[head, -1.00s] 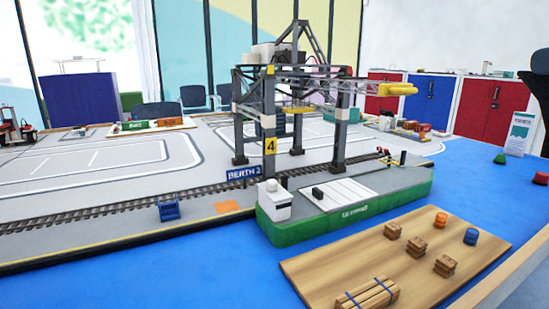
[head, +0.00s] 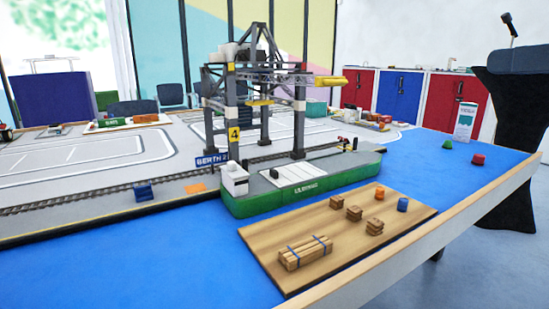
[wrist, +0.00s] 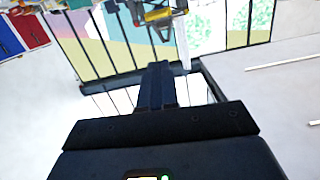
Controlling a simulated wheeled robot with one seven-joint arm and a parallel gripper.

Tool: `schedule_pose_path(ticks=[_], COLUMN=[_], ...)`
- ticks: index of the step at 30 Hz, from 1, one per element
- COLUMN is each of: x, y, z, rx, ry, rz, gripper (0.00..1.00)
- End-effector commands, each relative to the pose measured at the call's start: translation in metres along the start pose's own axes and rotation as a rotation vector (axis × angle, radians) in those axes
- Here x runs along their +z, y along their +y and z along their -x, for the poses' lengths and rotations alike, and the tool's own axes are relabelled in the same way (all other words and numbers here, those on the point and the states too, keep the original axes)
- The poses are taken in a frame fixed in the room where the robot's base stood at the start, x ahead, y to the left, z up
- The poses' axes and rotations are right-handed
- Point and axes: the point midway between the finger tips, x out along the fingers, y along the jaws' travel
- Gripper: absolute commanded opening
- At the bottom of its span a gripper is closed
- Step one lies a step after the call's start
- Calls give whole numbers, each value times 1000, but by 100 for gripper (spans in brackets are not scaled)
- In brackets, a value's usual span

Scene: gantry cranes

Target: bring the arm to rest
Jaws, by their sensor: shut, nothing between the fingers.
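My gripper (wrist: 157,70) shows only in the wrist view, as dark fingers pressed together with nothing between them. It is not in the head view, and neither is the arm. In the wrist view, the fingers point toward windows and a wall, and a yellow and grey part of the crane (wrist: 158,17) shows past their tips, upside down. No contact between the gripper and anything shows. In the head view, the grey gantry crane (head: 264,104) marked 4 stands over the quay, and the green ship (head: 310,186) lies in front of it.
A wooden board (head: 337,245) on the blue table top carries a tied timber bundle (head: 306,252), several small crates, an orange barrel (head: 380,195) and a blue one (head: 403,204). A blue block (head: 143,191) sits by the rails. A black stand (head: 515,140) is beyond the table's right edge.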

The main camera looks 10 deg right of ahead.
Motion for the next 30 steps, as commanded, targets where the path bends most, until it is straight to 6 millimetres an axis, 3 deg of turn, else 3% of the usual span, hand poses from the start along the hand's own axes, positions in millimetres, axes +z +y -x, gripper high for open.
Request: schedule_pose_path(ticks=[14, 23, 30], x=[37, 112, 191], y=[-2, -11, -30], z=[-30, -56, -60], rx=[-10, 61, 174], ry=[155, 279, 304], rz=[-189, -405, -523], gripper=[0, 0, 0])
